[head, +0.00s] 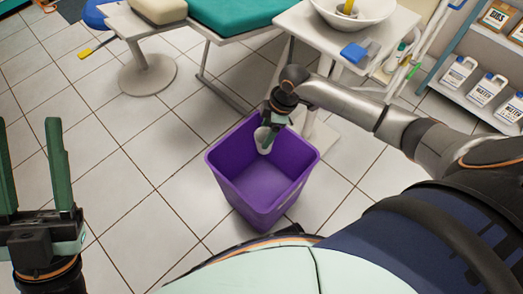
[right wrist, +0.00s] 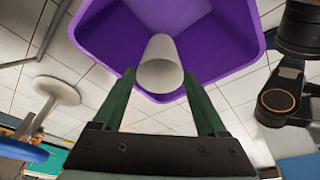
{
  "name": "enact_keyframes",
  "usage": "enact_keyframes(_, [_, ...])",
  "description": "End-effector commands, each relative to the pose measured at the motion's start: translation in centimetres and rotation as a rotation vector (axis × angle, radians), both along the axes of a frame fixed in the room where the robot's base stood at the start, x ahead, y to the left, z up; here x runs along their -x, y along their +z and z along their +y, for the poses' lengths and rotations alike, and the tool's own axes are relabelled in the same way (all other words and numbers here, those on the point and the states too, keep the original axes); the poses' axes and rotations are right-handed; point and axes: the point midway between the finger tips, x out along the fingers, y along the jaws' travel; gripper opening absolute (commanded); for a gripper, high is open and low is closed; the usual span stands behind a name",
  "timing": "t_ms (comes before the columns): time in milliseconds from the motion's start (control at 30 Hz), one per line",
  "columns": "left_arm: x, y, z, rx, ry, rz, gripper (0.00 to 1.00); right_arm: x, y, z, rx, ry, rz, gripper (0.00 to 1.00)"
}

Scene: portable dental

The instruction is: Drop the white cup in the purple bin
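The white cup (head: 262,138) is between the fingers of my right gripper (head: 270,135), over the inner far-left side of the purple bin (head: 255,205). In the right wrist view the cup (right wrist: 160,65) sits between the two green fingertips (right wrist: 159,78), which appear shut on its sides. The bin (right wrist: 220,40) fills the space behind it, and its visible floor looks empty. My left gripper (head: 35,165) is at the left edge of the head view, with its two fingers wide apart and nothing between them.
A white side table (head: 300,22) with a bowl (head: 352,10) and a blue item (head: 354,52) stands behind the bin. A teal dental chair (head: 235,12) is at the back. Shelves with bottles (head: 487,90) stand at right. Tiled floor left of the bin is clear.

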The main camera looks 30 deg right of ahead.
Motion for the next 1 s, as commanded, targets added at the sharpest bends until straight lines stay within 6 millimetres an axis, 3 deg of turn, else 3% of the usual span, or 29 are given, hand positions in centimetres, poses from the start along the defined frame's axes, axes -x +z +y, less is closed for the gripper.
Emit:
enact_keyframes(33, [0.0,0.0,0.0,0.0,0.0,0.0,0.5,0.0,0.0,0.0,0.0,0.0,0.0,0.81])
enact_keyframes(200, [0.0,0.0,0.0,0.0,0.0,0.0,0.5,0.0,0.0,0.0,0.0,0.0,0.0,1.0])
enact_keyframes(500, [0.0,0.2,0.0,-0.001,0.0,0.0,0.5,0.0,0.4,-0.1,0.0,0.0,-0.001,1.0])
enact_keyframes(667, [0.0,1.5,-0.1,-0.01,0.005,-0.007,0.5,0.2,2.7,-0.6,0.001,-0.001,-0.002,1.0])
enact_keyframes(800, [0.2,3.1,0.0,-0.026,0.016,-0.026,0.5,0.6,5.9,-1.4,0.001,-0.001,-0.003,1.0])
enact_keyframes(1000, [-3.6,-2.0,0.8,-0.016,0.075,0.223,0.5,0.9,7.7,-1.9,0.001,0.001,-0.001,1.0])
